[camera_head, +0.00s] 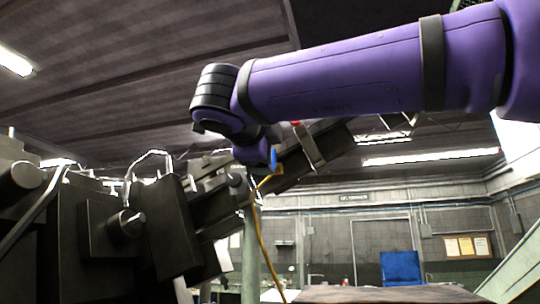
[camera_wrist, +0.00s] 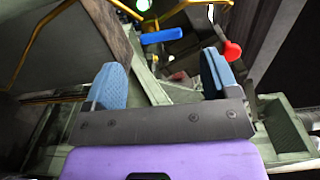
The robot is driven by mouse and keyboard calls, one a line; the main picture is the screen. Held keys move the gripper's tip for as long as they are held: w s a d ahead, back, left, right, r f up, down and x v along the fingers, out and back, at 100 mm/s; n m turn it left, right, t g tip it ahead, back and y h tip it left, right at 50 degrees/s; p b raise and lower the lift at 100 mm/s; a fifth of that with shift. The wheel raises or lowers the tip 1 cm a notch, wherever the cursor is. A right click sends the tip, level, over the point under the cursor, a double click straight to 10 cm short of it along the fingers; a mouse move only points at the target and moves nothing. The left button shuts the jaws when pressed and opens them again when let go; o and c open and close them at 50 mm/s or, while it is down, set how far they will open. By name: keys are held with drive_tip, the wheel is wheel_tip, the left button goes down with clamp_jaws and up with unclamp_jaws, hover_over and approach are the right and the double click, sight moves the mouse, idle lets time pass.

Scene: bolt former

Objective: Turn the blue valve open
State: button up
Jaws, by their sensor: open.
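The blue valve handle (camera_wrist: 162,35) is a short flat bar in the wrist view. It lies nearly level, slightly above and beyond the gap between my fingertips, and nothing grips it. My gripper (camera_wrist: 162,66) is open, with its two blue-padded fingers spread wide and apart from the handle. In the head view, my purple arm reaches left toward the dark machine. A small blue piece (camera_head: 273,159) shows under my wrist there; I cannot tell whether it is the valve or a finger pad. My wrist hides much of that area.
A red knob (camera_wrist: 232,51) sits right of the blue handle, near my right finger. A yellow pipe (camera_wrist: 40,36) runs at the upper left of the wrist view. The dark machine (camera_head: 170,230) fills the left of the head view. A yellow hose (camera_head: 261,235) hangs beside it.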

drive_tip(key=shift+v, duration=2.7)
drive_tip(key=shift+w+d+r, duration=0.1)
drive_tip(key=shift+d, duration=0.05)
